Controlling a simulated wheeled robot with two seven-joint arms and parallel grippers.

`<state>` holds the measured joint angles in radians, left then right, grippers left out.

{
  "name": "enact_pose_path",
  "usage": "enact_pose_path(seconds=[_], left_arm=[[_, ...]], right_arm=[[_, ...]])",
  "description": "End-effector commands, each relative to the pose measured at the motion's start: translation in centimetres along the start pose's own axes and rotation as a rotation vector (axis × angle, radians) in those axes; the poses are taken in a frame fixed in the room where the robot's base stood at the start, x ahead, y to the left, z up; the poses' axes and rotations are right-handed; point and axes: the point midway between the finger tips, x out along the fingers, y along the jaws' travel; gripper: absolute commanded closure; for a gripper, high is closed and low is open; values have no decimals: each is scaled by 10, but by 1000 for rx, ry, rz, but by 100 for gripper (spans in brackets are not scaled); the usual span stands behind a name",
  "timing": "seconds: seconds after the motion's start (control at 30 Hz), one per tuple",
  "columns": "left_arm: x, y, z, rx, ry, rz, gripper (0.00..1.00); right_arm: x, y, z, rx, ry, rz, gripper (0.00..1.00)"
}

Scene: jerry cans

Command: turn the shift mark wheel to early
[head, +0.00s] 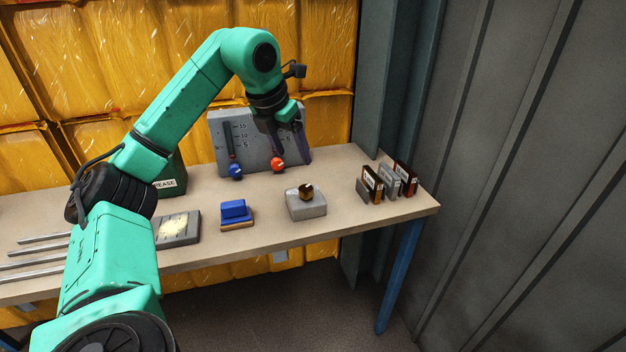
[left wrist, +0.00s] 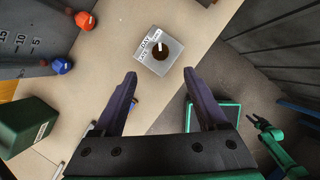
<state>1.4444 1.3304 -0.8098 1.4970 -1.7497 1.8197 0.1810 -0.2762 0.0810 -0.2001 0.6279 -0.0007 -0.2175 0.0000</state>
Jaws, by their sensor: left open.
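The shift mark wheel is a small dark brown knob (head: 306,192) on top of a grey block (head: 306,209) near the table's front edge. My left gripper (head: 288,148) is open and empty, above and behind the block. In the left wrist view its fingers (left wrist: 160,76) stand apart, with the wheel beyond their tips. My right arm (left wrist: 275,140) shows small at the lower right.
A grey slider panel (head: 218,140) with a blue ball knob (head: 236,170) and a red one (head: 277,163) stands at the back. A blue block (head: 236,211) is left of the wheel; several upright plates (head: 390,181) are right. A green box (head: 170,177) stands left.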

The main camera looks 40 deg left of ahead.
Motion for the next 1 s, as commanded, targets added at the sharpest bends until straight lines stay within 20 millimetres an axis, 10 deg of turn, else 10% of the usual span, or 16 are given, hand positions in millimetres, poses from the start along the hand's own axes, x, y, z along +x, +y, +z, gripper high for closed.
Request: enact_pose_path(seconds=[0.2,0.4,0.8,1.0], left_arm=[[60,0,-2,1,6,-1,25],[107,-1,-1,1,2,-2,25],[128,-1,0,2,-1,-2,25],[127,-1,0,2,-1,-2,94]], right_arm=[[9,-9,41,2,-63,-12,50],[12,-7,27,1,-41,-9,50],[13,-6,18,2,-26,-7,50],[12,-6,23,2,-32,-8,50]])
